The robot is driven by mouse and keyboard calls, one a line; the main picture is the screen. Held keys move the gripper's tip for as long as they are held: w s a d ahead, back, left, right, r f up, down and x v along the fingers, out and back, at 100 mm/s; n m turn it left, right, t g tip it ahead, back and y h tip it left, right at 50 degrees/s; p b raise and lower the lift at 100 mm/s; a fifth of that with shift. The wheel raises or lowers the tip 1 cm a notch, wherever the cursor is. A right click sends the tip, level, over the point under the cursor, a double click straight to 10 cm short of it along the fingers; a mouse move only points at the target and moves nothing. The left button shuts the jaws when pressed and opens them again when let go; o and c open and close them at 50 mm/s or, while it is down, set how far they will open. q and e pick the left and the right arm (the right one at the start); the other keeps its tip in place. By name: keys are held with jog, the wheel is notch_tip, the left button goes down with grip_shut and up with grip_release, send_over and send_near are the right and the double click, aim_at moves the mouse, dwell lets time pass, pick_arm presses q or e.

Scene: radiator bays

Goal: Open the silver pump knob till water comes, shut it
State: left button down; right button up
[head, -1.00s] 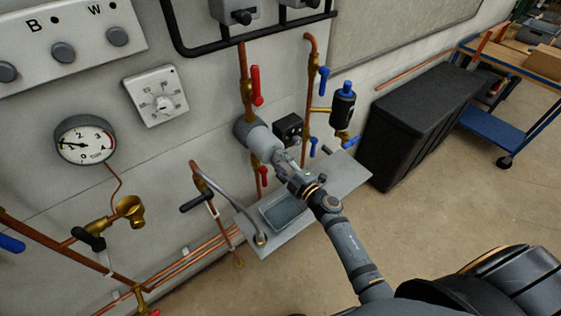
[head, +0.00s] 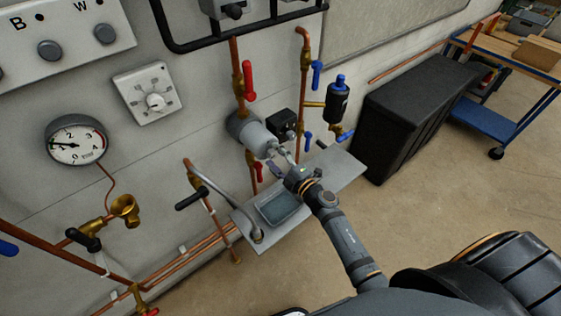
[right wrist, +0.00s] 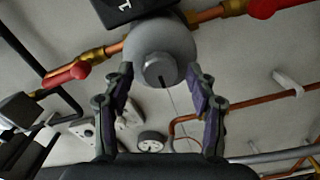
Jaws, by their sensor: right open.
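The grey pump (head: 250,131) sits on the copper pipe on the wall, and its silver knob (head: 271,152) faces out toward my right gripper (head: 282,161). In the right wrist view the round knob (right wrist: 160,69) shows a dark mark on its face. My right gripper (right wrist: 160,82) is open, with one finger on each side of the knob in that picture. I cannot tell whether the fingers touch it. No running water is visible. My left gripper is not in view.
Red lever handles (head: 249,80) sit above and below the pump. A black box (head: 284,123) is beside it. A metal shelf (head: 335,173) with a shallow tray (head: 279,208) juts out below. A black bin (head: 415,118) stands right; the floor in front is clear.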

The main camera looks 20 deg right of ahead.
jog(key=v, duration=1.1)
jog(key=shift+s, duration=0.35)
jog(key=shift+d, duration=0.1)
jog(key=s+d+f+m+g+h+b, duration=0.1)
jog(key=s+d+f+m+g+h, duration=0.15)
jog(key=f, duration=0.75)
jog(key=s+d+f+m+g+h, duration=0.2)
jog(key=s+d+f+m, duration=0.15)
jog(key=f, duration=0.55)
jog(key=s+d+f+m+g+h+b, duration=0.1)
jog(key=s+d+f+m+g+h, duration=0.2)
jog(key=f, duration=0.7)
jog(key=s+a+f+m+g, duration=0.1)
jog(key=s+f+m+g, duration=0.3)
jog(key=s+f, duration=0.5)
jog(key=s+a+f+m+g, duration=0.1)
jog(key=s+f+m+g, duration=0.3)
jog(key=s+f, duration=0.6)
jog(key=s, duration=0.8)
jog(key=shift+f+m+b, duration=0.3)
jog(key=shift+b, duration=0.1)
jog(key=shift+y, duration=0.25)
jog(key=shift+c, duration=0.4)
